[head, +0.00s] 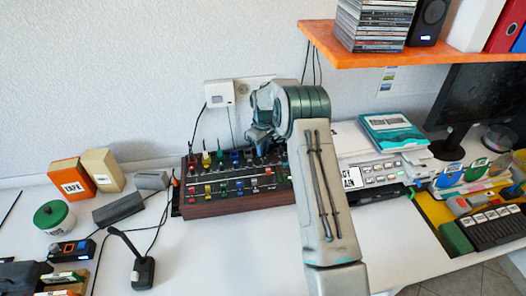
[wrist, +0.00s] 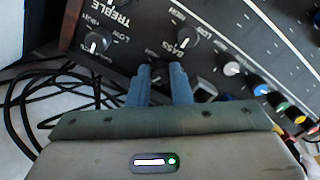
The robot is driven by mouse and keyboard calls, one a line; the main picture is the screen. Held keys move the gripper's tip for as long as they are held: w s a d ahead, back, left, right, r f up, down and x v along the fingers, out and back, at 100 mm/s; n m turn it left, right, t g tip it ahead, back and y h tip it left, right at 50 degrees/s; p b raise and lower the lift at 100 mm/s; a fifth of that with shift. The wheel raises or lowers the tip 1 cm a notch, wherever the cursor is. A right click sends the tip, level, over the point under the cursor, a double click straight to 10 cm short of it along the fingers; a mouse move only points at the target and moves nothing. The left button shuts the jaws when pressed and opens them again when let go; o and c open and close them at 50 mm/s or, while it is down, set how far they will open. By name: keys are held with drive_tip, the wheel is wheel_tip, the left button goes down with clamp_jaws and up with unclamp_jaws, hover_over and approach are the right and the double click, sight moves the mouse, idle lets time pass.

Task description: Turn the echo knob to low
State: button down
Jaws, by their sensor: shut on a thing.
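The mixer (head: 235,205) is a dark panel with wooden sides and rows of coloured knobs, on the desk in the head view. My gripper (head: 262,142) reaches down onto its back right part. In the wrist view my blue fingers (wrist: 161,76) are shut on a small dark knob (wrist: 159,70) on the panel (wrist: 225,40). The fingers hide most of this knob, and I cannot read its label or pointer. Black knobs marked treble (wrist: 97,43) and bass (wrist: 187,37) stand just beyond the fingers. I cannot make out the word echo.
Coloured knobs (wrist: 265,90) run along the panel to the right in the wrist view. Black cables (wrist: 50,100) lie at left. A white wall box (head: 219,93) is behind the mixer, and an orange shelf (head: 420,57) hangs at upper right.

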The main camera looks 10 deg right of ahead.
drive_tip(key=shift+n, duration=0.6)
drive_tip(key=shift+n+b, duration=0.3)
drive_tip(key=c, duration=1.3)
unclamp_jaws()
drive_tip(key=shift+r, duration=0.1)
drive_tip(key=shift+d+r, duration=0.1)
